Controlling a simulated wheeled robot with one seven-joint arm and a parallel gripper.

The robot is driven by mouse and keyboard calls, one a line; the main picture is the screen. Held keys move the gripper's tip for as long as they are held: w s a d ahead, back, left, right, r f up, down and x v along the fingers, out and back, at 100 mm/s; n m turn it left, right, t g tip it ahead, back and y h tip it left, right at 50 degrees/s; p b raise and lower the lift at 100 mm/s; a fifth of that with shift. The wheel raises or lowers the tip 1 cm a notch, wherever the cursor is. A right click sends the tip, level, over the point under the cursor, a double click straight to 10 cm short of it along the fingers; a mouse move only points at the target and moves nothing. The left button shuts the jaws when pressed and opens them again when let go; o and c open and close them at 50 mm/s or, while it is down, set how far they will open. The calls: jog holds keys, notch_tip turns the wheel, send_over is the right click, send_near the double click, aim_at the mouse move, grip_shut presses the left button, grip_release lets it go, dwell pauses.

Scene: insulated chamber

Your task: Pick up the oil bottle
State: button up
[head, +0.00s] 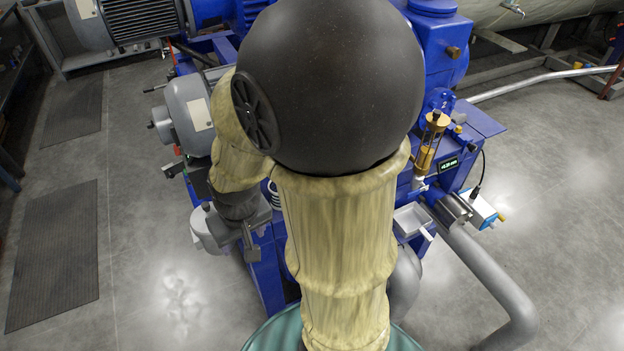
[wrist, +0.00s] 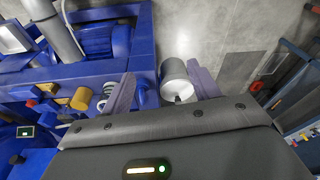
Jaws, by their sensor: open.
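The oil bottle looks to be the grey-white cylinder with a pale top and a small dark tip (wrist: 176,90) in the wrist view. It lies between my two finger lines, closer to the right finger. In the head view a pale rounded container (head: 207,232), likely the same bottle, shows beside and partly behind my gripper. My gripper (wrist: 160,70) is open, its two purple-grey fingers apart, with nothing held. In the head view my gripper (head: 230,232) is at the machine's left side, partly hidden. I cannot tell the exact height gap to the bottle.
A blue machine (head: 445,60) fills the centre, with a brass-and-glass oiler (head: 430,143), a small white tray (head: 411,218) and a grey pipe (head: 490,275). A grey motor (head: 190,115) stands behind my gripper. Bare floor (head: 150,230) lies left, with dark mats (head: 58,250).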

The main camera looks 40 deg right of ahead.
jog(key=w+d+f+m+y+b, duration=0.1)
jog(key=d+f+m+y, duration=0.85)
jog(key=d+m, duration=0.55)
jog(key=s+d+f+m+t+h+b, duration=0.1)
jog(key=s+d+m+t+h, duration=0.2)
jog(key=d+m+t, duration=1.1)
jog(key=d+m, duration=0.2)
jog(key=d, duration=0.3)
jog(key=shift+s+f+t, duration=0.2)
jog(key=shift+t, duration=0.2)
jog(key=p+x, duration=0.3)
jog(key=x, duration=0.8)
jog(key=shift+w, duration=0.25)
jog(key=shift+w+a+f, duration=0.15)
jog(key=shift+w, duration=0.2)
